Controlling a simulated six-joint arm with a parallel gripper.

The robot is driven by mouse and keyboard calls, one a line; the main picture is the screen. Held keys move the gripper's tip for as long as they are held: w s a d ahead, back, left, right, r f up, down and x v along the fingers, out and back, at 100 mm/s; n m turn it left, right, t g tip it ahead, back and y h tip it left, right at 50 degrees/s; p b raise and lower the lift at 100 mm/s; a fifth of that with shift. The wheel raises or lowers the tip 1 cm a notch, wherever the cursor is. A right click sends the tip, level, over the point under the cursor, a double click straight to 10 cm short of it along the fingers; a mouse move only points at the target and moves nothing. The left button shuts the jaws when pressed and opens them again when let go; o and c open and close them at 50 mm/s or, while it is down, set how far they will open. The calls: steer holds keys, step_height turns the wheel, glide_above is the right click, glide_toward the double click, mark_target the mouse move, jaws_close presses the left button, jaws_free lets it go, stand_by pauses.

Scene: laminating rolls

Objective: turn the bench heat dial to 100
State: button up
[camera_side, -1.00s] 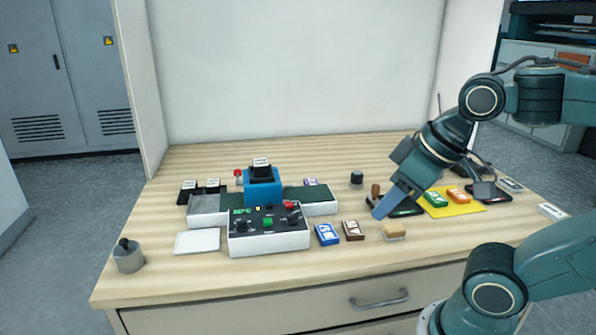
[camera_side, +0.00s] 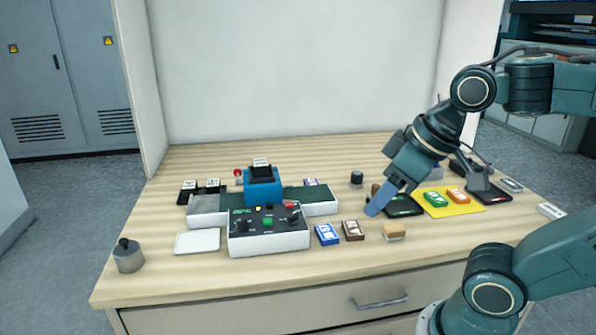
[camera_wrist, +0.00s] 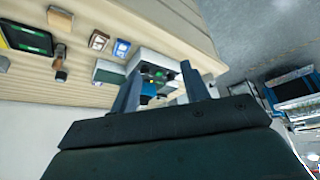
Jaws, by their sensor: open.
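The control box (camera_side: 268,240) is white with a dark sloped top and stands at the front middle of the bench. Its top carries two dark dials, the left dial (camera_side: 242,228) and the right dial (camera_side: 293,218), a green button (camera_side: 268,221) and a red control (camera_side: 288,204). The dial numbers are too small to read. My gripper (camera_side: 373,210) is open and empty, tilted down above the bench well to the right of the box. In the wrist view the box (camera_wrist: 157,68) shows beyond and between my fingers (camera_wrist: 165,90).
A blue laminating unit (camera_side: 262,188) stands behind the box. A white tray (camera_side: 197,242) lies left. A yellow mat (camera_side: 452,208) holds packets.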

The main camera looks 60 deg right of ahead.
steer(key=w+a+r+n+g+y, duration=0.1)
steer(key=w+a+r+n+y, duration=0.25)
steer(key=w, duration=0.55)
steer(key=n+g, duration=0.3)
steer(key=n, duration=0.7)
glide_above(242, 219)
steer(key=s, duration=0.5)
steer(key=w+d+f+n+g, duration=0.1)
steer(key=w+d+f+n, duration=0.3)
steer(key=d+f, duration=0.2)
steer(key=shift+w+f+g+y, duration=0.15)
steer(key=shift+w+g+y, duration=0.15)
steer(key=shift+w+y, duration=0.1)
steer(key=shift+a+f, duration=0.25)
steer(key=shift+x, duration=6.6)
